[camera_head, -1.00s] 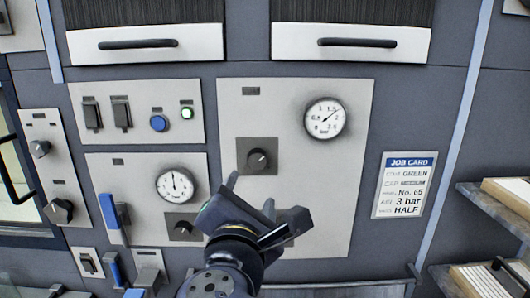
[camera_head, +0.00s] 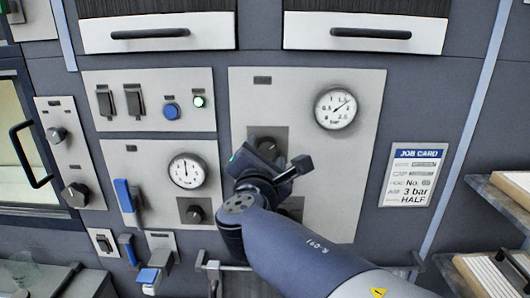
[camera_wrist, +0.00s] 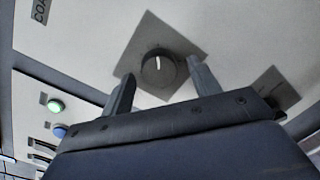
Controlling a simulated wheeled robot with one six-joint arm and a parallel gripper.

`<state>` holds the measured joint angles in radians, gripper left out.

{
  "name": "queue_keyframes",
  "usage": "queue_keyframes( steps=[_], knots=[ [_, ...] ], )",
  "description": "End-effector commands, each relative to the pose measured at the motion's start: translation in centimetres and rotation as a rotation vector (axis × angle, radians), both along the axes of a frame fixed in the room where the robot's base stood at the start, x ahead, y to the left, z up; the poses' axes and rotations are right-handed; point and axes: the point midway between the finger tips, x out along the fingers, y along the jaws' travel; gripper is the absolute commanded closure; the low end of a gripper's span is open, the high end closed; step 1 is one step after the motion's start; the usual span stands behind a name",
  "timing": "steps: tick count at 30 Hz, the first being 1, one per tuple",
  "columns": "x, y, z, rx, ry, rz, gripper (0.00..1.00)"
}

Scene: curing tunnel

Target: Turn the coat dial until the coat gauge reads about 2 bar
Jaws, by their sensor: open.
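The coat dial (camera_wrist: 158,66) is a round dark knob with a white mark, on a grey square plate. In the head view the dial (camera_head: 267,146) is partly hidden by my gripper (camera_head: 256,157). In the wrist view my gripper (camera_wrist: 160,70) is open, with one finger on each side of the dial; I cannot tell whether they touch it. The white mark points nearly straight up in the wrist view. The coat gauge (camera_head: 336,109) is a round white dial up and right of the knob. Its needle points to the upper right, around 1.5.
A second gauge (camera_head: 187,171) and a knob (camera_head: 194,211) sit on the panel to the left. A blue button (camera_head: 171,111) and a lit green lamp (camera_head: 198,101) are above them. A job card (camera_head: 411,174) hangs at the right. Another plate (camera_head: 291,208) lies below, mostly hidden.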

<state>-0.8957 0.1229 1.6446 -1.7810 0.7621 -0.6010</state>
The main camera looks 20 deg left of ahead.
Motion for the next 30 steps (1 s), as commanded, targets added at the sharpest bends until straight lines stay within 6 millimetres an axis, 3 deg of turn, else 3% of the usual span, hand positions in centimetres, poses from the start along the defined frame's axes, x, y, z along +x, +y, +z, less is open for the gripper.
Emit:
queue_keyframes(
  steps=[5, 21, 30],
  knots=[
    [-0.01, 0.00, 0.00, 0.000, 0.000, 0.000, 0.42],
    [-0.04, -0.02, -0.01, 0.000, 0.000, 0.000, 0.86],
    [-0.05, -0.02, -0.23, 0.045, 0.009, 0.000, 0.86]
  ],
)
